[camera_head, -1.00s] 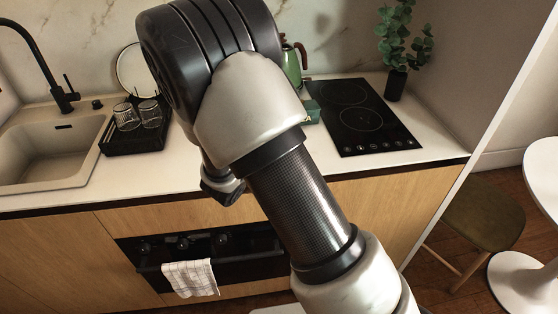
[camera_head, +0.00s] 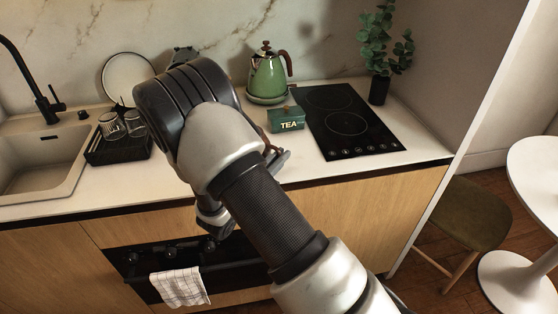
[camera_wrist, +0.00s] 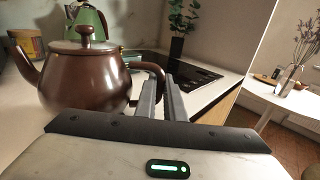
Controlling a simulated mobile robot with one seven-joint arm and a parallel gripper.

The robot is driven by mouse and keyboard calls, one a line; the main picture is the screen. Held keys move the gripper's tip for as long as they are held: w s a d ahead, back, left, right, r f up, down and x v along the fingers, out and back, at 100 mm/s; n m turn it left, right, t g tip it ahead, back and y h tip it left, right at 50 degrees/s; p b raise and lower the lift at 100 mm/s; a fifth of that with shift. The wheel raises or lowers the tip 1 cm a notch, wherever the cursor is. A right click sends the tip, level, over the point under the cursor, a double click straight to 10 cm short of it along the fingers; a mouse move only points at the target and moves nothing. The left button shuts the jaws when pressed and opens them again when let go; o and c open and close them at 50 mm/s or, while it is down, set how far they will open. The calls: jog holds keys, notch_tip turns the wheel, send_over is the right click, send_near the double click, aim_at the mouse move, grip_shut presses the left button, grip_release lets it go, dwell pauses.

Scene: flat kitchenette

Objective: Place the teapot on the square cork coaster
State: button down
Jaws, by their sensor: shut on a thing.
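The brown teapot (camera_wrist: 85,78), with a lid and knob, fills the left of the wrist view, spout to the left and curved handle to the right. My gripper (camera_wrist: 165,88) is shut on its handle, and the teapot looks upright. Whether its base touches the counter cannot be told. In the head view my arm hides the teapot and most of my gripper. I cannot make out the square cork coaster in either view.
A green kettle (camera_head: 268,78) stands at the back, behind a green TEA box (camera_head: 286,119). The black hob (camera_head: 348,122) and a plant (camera_head: 381,60) are to the right. A black rack with glasses (camera_head: 119,148) and the sink (camera_head: 40,160) are left.

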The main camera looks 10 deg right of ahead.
jog(key=shift+f, duration=0.35)
jog(key=shift+f, duration=0.2)
jog(key=c, duration=1.8)
grip_release()
jog(key=shift+c, duration=0.2)
